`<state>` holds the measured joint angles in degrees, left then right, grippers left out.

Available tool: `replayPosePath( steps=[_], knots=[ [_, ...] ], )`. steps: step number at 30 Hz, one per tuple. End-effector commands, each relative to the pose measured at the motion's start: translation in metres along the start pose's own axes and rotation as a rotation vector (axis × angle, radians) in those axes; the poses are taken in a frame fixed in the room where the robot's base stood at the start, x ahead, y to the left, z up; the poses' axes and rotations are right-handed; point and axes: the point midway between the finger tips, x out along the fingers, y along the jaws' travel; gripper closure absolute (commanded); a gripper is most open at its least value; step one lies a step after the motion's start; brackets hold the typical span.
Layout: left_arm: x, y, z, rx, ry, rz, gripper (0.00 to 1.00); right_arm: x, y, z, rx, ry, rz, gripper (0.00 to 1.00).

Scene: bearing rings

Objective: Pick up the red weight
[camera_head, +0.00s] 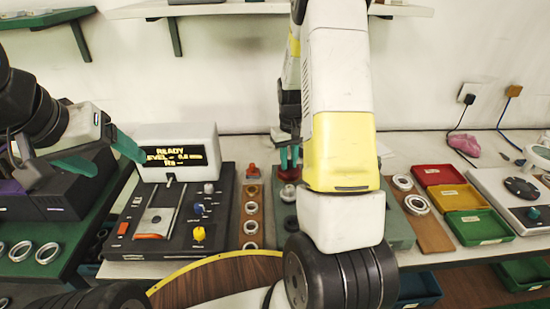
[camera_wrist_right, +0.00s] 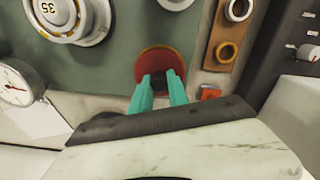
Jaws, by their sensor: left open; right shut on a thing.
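The red weight (camera_wrist_right: 160,60) is a round red disc in the right wrist view, with a dark part between my fingertips. In the head view the red weight (camera_head: 290,173) shows as a small patch of red under my right gripper (camera_head: 290,158). My right gripper (camera_wrist_right: 160,85) is shut on it with both teal fingers, which hide part of the disc. I cannot tell whether the weight touches the green-grey surface behind it.
A black device with a display (camera_head: 178,157) stands left of centre. A wooden strip with rings (camera_head: 251,205) lies beside it. Red, yellow and green trays (camera_head: 460,202) stand at the right.

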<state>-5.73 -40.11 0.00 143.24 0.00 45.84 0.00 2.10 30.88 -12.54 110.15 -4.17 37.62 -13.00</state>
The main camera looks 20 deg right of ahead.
Motion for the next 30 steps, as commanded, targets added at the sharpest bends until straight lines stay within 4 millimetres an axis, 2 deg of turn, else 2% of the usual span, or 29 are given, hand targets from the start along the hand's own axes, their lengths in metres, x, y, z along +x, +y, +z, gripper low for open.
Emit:
replayPosePath(
  steps=[7, 10, 21, 30],
  knots=[
    [0.000, 0.000, 0.000, 0.000, 0.000, 0.000, 0.27, -0.002, 0.000, -0.001, 0.000, 0.003, 0.001, 1.00],
    [0.000, 0.000, 0.000, 0.000, 0.000, 0.000, 0.27, -0.009, 0.000, -0.001, 0.000, 0.004, 0.000, 1.00],
    [0.000, 0.000, 0.000, 0.000, 0.000, 0.000, 0.27, -0.075, 0.000, -0.001, -0.001, 0.006, 0.001, 1.00],
    [0.000, 0.000, 0.000, 0.000, 0.000, 0.000, 0.27, -0.108, 0.000, -0.001, 0.000, 0.004, 0.001, 1.00]
  ],
)
